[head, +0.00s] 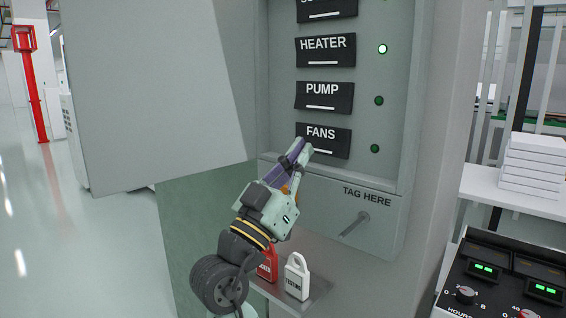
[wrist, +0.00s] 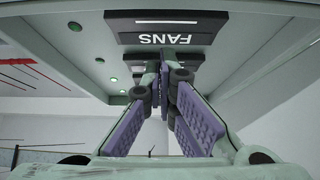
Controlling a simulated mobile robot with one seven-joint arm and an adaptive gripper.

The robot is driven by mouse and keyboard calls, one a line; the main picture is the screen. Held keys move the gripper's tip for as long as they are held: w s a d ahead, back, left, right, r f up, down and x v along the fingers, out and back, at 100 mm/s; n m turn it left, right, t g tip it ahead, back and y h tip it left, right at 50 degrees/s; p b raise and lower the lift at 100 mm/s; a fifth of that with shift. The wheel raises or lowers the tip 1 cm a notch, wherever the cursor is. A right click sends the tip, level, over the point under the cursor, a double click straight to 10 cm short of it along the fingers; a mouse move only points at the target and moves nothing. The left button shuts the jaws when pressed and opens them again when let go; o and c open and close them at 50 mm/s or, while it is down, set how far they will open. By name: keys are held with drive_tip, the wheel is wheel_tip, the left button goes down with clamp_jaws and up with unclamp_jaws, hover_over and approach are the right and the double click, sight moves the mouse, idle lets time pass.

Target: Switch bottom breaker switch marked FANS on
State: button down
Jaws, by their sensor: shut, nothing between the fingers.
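The FANS breaker switch (head: 326,140) is a black rectangular switch with a white label and a white line, lowest in the column on the grey panel. Its lamp (head: 375,149) is dark green and looks unlit. My gripper (head: 305,148) is shut and empty, with its tips at the lower left part of the FANS switch, at or very near its face. In the wrist view the FANS switch (wrist: 160,38) appears upside down beyond the shut fingertips (wrist: 163,72). The tips hide part of the switch, and I cannot tell whether they touch it.
Above are the PUMP switch (head: 324,97), with a dark lamp, and the HEATER switch (head: 325,50), with a bright lamp (head: 382,49). The open cabinet door (head: 150,90) stands left. Below are a TAG HERE plate (head: 375,215), a red padlock (head: 267,264) and a white padlock (head: 297,278).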

sight(322, 141)
drive_tip(key=shift+w+d+f, duration=0.2)
drive_tip(key=shift+w+d, duration=0.5)
drive_tip(key=shift+w, duration=0.25)
drive_tip(key=shift+f, duration=0.1)
drive_tip(key=shift+w+d+f+b, duration=0.15)
drive_tip(key=shift+w+f+b, duration=0.15)
drive_tip(key=shift+b, duration=0.25)
drive_tip(key=shift+w+d+b, duration=0.1)
drive_tip(key=shift+b, duration=0.35)
drive_tip(key=shift+r+p, duration=0.2)
drive_tip(key=shift+p, duration=0.1)
drive_tip(key=shift+f, duration=0.1)
